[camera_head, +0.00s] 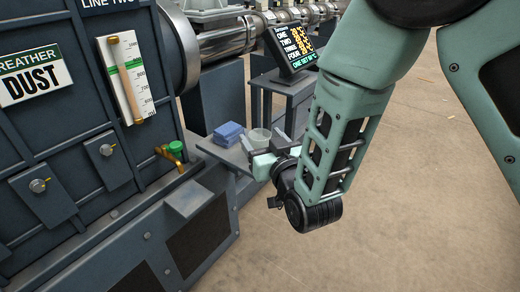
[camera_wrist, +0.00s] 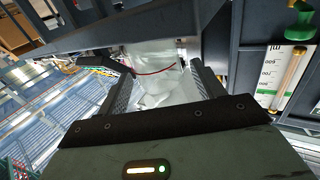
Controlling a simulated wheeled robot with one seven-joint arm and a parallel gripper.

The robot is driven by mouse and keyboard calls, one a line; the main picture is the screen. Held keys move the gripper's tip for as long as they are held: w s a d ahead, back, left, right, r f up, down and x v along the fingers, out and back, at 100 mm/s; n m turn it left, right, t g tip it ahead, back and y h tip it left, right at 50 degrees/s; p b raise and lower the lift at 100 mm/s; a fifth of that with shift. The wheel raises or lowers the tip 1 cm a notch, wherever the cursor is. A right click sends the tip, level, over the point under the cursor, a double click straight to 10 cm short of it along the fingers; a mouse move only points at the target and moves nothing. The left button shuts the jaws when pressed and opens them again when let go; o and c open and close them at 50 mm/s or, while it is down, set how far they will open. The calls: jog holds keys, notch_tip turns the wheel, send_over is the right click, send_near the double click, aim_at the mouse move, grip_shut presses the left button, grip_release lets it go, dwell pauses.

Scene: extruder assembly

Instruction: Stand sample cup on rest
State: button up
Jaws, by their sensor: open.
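The sample cup (camera_wrist: 155,80), clear with a red line around it, shows in the wrist view between the two fingers of my gripper (camera_wrist: 160,78). The fingers stand on either side of it; whether they touch it I cannot tell. In the head view the pale cup (camera_head: 259,136) shows by the small grey side table (camera_head: 222,152), behind my gripper (camera_head: 265,149), which partly hides it. My gripper is open. I cannot tell for sure which part is the rest; a small grey ledge (camera_head: 186,198) juts from the machine front in the head view.
Folded blue cloths (camera_head: 229,132) lie on the side table left of the cup. A display screen (camera_head: 292,47) stands behind it. The dark machine front (camera_head: 60,150) with a green-topped brass valve (camera_head: 175,151) fills the left. Open floor (camera_head: 420,200) lies to the right.

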jog(key=shift+x, duration=1.1)
jog(key=c, duration=1.1)
jog(key=shift+o, duration=0.2)
